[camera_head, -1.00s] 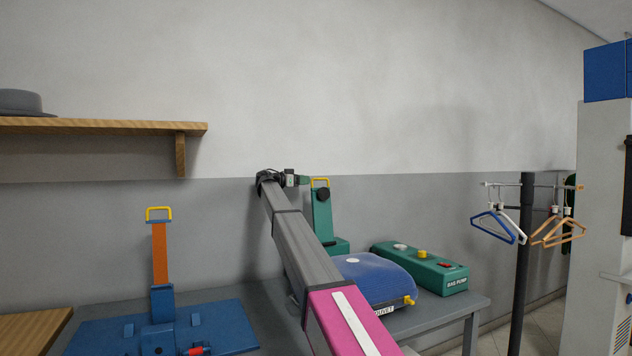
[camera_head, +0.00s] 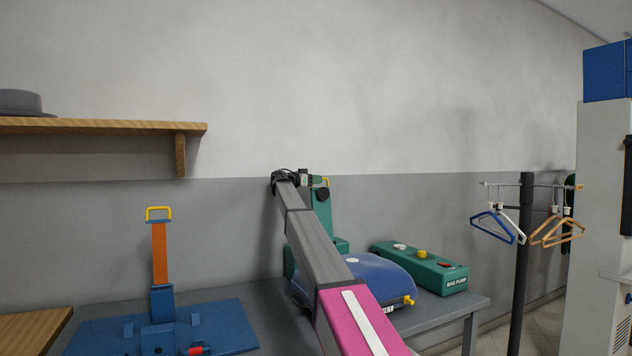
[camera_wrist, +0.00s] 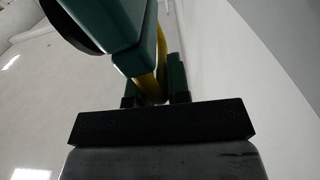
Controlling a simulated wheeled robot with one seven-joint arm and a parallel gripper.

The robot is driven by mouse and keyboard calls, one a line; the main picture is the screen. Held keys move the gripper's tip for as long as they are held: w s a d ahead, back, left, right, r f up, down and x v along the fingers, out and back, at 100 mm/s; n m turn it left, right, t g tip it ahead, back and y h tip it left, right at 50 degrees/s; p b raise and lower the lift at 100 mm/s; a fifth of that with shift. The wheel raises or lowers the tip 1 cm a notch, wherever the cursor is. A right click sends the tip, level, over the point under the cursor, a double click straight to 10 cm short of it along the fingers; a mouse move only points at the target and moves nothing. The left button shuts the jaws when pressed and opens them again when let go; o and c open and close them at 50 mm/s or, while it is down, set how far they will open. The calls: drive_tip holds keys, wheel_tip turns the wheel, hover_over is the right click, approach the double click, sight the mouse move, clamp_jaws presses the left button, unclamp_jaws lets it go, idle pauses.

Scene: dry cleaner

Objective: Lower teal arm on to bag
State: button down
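The teal arm (camera_head: 322,212) stands upright behind the blue duvet bag (camera_head: 372,278), with a yellow handle (camera_head: 327,182) at its top. The bag lies puffed on the table below. My gripper (camera_head: 311,181) is at the top of the arm, level with the handle. In the wrist view the yellow handle (camera_wrist: 152,84) shows between the two dark green fingers of my gripper (camera_wrist: 155,92), which stand apart; contact cannot be made out. A teal block with a black disc fills the upper left there. My own arm hides part of the bag and the teal arm's lower part.
A green bag pump (camera_head: 420,267) stands right of the bag on the grey table (camera_head: 455,309). A blue base (camera_head: 220,325) with an orange upright lever (camera_head: 160,252) is at left. A wooden shelf (camera_head: 100,126) is above it. A hanger stand (camera_head: 522,260) is at right.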

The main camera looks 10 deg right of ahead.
drive_tip(key=s+d+f+m, duration=0.2)
drive_tip(key=s+d+m, duration=0.15)
drive_tip(key=s, duration=0.65)
drive_tip(key=s+d+f+m, duration=0.25)
drive_tip(key=s+m, duration=0.25)
drive_tip(key=s, duration=0.5)
drive_tip(key=s+d+f, duration=0.1)
drive_tip(key=s+f, duration=0.2)
drive_tip(key=f, duration=0.2)
drive_tip(key=s+d+f+m, duration=0.1)
drive_tip(key=s+f, duration=0.3)
drive_tip(key=f, duration=0.1)
drive_tip(key=s+d+f+m, duration=0.1)
drive_tip(key=s+d+f, duration=0.1)
drive_tip(key=s+f, duration=0.2)
drive_tip(key=shift+f+m, duration=0.25)
drive_tip(key=shift+f, duration=0.25)
drive_tip(key=shift+s+f, duration=0.1)
drive_tip(key=shift+f, duration=1)
